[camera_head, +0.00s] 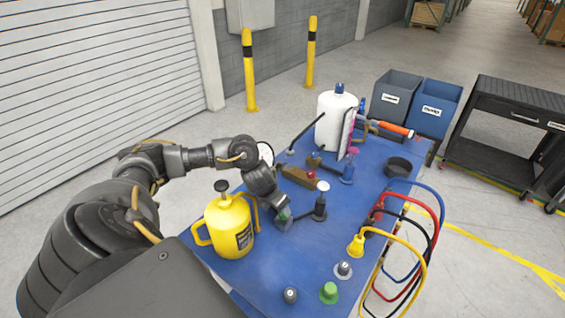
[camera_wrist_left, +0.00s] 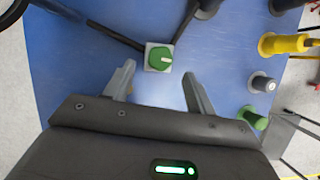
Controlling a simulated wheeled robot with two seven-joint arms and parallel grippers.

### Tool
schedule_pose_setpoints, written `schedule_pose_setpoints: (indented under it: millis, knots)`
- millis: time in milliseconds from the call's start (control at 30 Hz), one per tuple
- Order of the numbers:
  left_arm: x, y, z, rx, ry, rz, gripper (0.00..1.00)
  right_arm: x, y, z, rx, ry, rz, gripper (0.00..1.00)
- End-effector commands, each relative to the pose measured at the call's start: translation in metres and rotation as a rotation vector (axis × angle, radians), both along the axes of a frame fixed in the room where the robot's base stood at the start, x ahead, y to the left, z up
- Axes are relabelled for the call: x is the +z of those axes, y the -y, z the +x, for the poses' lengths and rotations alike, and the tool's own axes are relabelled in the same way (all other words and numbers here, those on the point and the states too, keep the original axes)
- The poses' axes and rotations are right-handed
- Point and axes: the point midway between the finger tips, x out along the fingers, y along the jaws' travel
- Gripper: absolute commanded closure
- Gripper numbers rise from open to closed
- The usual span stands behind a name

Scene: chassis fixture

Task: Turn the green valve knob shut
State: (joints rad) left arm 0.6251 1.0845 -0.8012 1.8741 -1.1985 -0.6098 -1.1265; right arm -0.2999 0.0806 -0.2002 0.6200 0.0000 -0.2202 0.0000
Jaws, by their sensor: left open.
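The green valve knob (camera_wrist_left: 160,57) sits on a small square grey base on the blue bench, with a pale mark across its top. In the wrist view it lies just beyond my left gripper (camera_wrist_left: 159,70), roughly centred between the open fingertips. The fingers do not appear to touch it. In the head view my left gripper (camera_head: 277,206) points down at the bench and largely hides the knob (camera_head: 284,213). My right gripper is not in view.
A yellow can (camera_head: 228,229) stands close left of my gripper. A black post with a white top (camera_head: 321,200) stands close right. A separate green cap (camera_head: 329,292) is at the near edge. Coloured cables (camera_head: 412,232) hang off the right side.

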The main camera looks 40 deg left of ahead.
Motion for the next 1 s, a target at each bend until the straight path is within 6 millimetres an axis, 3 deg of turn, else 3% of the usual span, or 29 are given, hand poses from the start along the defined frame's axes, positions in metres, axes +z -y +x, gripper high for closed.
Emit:
schedule_pose_setpoints:
  millis: [300, 667, 1000]
  knots:
    - [-0.039, 0.000, 0.017, 0.001, 0.000, -0.002, 0.45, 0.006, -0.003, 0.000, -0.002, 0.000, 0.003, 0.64]
    - [-0.045, 0.000, 0.019, 0.001, 0.001, 0.000, 0.45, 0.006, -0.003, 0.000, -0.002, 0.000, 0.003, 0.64]
    - [-0.044, 0.000, 0.019, 0.001, 0.002, 0.000, 0.86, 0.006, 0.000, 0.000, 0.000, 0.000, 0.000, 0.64]
